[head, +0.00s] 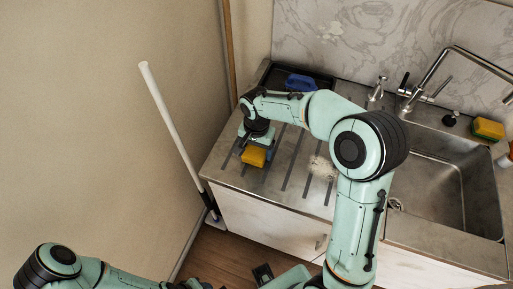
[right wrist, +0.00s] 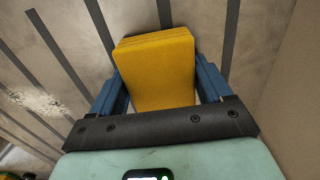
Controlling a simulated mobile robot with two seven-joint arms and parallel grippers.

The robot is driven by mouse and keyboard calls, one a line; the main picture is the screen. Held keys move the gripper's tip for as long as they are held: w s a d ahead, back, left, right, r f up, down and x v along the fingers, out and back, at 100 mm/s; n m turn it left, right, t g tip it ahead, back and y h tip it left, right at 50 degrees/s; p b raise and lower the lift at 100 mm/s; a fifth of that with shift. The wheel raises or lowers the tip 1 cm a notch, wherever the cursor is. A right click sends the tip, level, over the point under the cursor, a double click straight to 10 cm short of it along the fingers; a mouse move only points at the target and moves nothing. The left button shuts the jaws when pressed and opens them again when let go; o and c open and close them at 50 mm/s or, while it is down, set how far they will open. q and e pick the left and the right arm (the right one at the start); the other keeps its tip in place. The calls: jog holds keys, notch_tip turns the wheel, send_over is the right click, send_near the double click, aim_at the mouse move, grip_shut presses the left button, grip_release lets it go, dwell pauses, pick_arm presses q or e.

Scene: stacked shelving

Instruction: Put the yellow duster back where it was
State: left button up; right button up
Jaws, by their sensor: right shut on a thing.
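The yellow duster (head: 254,156) is a folded yellow block at the left part of the ribbed counter. My right gripper (head: 257,149) reaches down over the counter and is shut on it. In the right wrist view the yellow duster (right wrist: 155,70) sits between the two blue fingers of the right gripper (right wrist: 160,85), with the grey ribbed drainboard behind it. I cannot tell whether the duster touches the counter. My left arm shows at the bottom left, and its fingers are not visible.
A dark tray (head: 268,77) with a blue item (head: 300,83) stands at the back left of the counter. A metal sink (head: 435,165) and tap (head: 430,85) are on the right, near a yellow-green sponge (head: 488,129). A white-handled mop (head: 172,125) leans left of the counter.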

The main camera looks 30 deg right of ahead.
aim_at(257, 148)
jog(key=shift+f, duration=0.2)
jog(key=o, duration=0.9)
jog(key=shift+c, duration=0.2)
jog(key=shift+r, duration=0.35)
pick_arm(q)
jog(key=shift+w+r+p, duration=0.55)
jog(key=shift+r+p, duration=0.15)
jog(key=shift+r, duration=0.15)
pick_arm(e)
notch_tip(257, 148, up, 12)
jog(key=shift+f, duration=0.15)
